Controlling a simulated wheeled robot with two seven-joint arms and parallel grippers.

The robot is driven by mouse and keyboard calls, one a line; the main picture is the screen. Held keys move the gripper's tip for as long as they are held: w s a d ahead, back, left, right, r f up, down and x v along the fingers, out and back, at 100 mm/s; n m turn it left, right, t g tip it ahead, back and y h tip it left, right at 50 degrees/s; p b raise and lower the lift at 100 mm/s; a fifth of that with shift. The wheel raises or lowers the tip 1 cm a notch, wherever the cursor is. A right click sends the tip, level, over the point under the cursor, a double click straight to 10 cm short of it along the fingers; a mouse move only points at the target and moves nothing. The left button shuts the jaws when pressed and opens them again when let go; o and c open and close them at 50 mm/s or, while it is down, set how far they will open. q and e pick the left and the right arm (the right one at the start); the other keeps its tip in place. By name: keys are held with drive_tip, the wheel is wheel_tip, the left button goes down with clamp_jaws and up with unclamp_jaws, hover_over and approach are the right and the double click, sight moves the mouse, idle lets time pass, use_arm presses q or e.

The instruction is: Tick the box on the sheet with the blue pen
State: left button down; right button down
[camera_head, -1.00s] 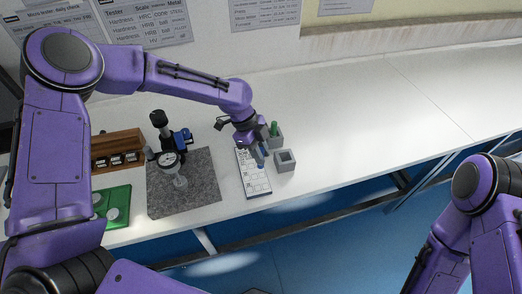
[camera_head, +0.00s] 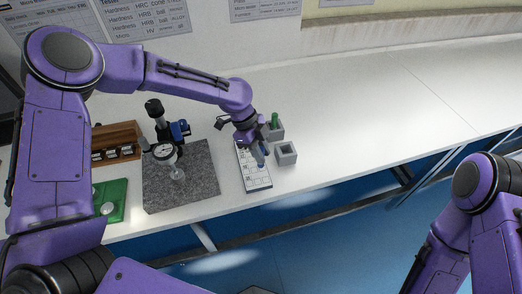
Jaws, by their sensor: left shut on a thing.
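The sheet (camera_head: 256,182) lies on a dark-edged board near the front of the white bench. My left gripper (camera_head: 257,147) is over its upper right part, shut on the blue pen (camera_head: 262,158). The pen points down at the sheet; I cannot tell whether its tip touches the paper. Printed boxes show on the sheet, but they are too small to read, and the gripper and pen hide some of it. Of my right arm (camera_head: 475,205), only upper links show at the right; its gripper is out of view.
A grey holder with a green pen (camera_head: 275,119) stands behind the sheet. An empty grey holder (camera_head: 286,154) stands just right of it. The bench's right side is clear.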

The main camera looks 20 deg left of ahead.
use_arm(q)
drive_tip(key=shift+p, duration=0.7)
idle(1.7)
drive_tip(key=shift+f, duration=0.2)
idle(0.6)
drive_tip(key=shift+s+d+p, duration=0.1)
drive_tip(key=shift+d+p, duration=0.15)
drive_tip(key=shift+p, duration=0.05)
idle(0.5)
drive_tip(key=shift+w+p, duration=0.25)
drive_tip(key=shift+p, duration=0.05)
idle(0.4)
drive_tip(key=shift+w, duration=0.3)
idle(0.7)
wheel_tip(320, 180, up, 6)
drive_tip(key=p, duration=0.6)
drive_tip(key=shift+r, duration=0.1)
